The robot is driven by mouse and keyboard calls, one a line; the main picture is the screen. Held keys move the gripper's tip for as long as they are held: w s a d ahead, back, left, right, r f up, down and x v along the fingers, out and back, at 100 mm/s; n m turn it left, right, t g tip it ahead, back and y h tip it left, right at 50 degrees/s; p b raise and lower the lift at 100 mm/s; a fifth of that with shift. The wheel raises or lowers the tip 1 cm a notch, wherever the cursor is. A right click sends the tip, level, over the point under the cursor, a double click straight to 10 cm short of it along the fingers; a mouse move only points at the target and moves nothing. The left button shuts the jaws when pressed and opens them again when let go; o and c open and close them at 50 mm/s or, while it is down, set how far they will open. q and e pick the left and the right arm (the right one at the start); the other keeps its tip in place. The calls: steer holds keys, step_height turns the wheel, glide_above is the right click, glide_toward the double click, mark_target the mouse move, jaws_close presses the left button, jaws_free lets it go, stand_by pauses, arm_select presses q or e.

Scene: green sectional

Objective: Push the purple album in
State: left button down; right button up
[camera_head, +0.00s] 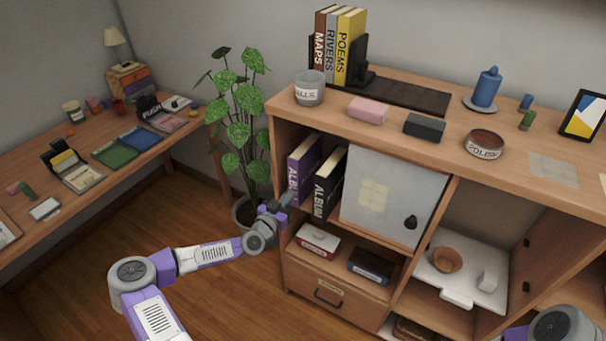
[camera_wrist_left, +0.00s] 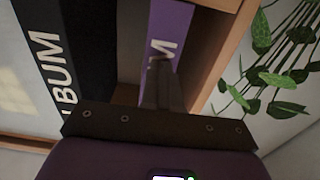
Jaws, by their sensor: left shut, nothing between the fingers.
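The purple album (camera_head: 303,168) stands upright in the cabinet's upper left compartment, beside the left wall. A black album (camera_head: 328,184) stands to its right, with a gap between them. My left gripper (camera_head: 284,198) is shut and empty, in front of the lower part of the purple album's spine. In the left wrist view, the shut fingers (camera_wrist_left: 162,82) overlap the lower end of the purple spine (camera_wrist_left: 170,35) and hide part of its lettering. I cannot tell whether they touch it. The black album (camera_wrist_left: 75,50) is left of them there. My right gripper is out of view.
A grey door panel (camera_head: 392,198) stands right of the albums. Two boxes (camera_head: 318,241) (camera_head: 371,266) lie on the shelf below. A potted plant (camera_head: 243,125) stands close left of the cabinet. Part of my right arm shows at the lower right.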

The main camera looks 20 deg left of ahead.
arm_select(q)
steer(key=shift+w+d+b, duration=0.15)
steer(key=shift+w+b, duration=0.6)
steer(key=shift+w, duration=0.95)
steer(key=shift+w+d+b, duration=0.1)
steer(key=shift+w+b, duration=0.6)
steer(key=shift+w, duration=1)
steer(key=s+a+p, duration=0.1)
steer(key=s, duration=1.2)
steer(key=shift+s+p, duration=0.25)
steer(key=shift+p, duration=0.15)
steer(key=s+d+f+g+h+p, duration=0.1)
steer(key=s+d+f+g+h, duration=0.1)
steer(key=s+d+f+g, duration=0.45)
steer(key=s+d+f+n+g+h, duration=0.1)
steer(key=d+f, duration=0.3)
steer(key=d, duration=0.6)
steer(key=s+d+f+g+h+p, duration=0.1)
steer(key=s+d+f+g+h, duration=0.15)
steer(key=d+f, duration=0.45)
steer(key=s+d+f+n+g+y, duration=0.1)
steer(key=s+g, duration=0.2)
steer(key=s, duration=0.5)
steer(key=s+f+n+g+y, duration=0.1)
steer(key=s+g, duration=0.3)
steer(key=s, duration=0.4)
steer(key=shift+d+f+n+g+y+p, duration=0.3)
steer(key=shift+d+f+n+y, duration=0.15)
steer(key=shift+f, duration=0.35)
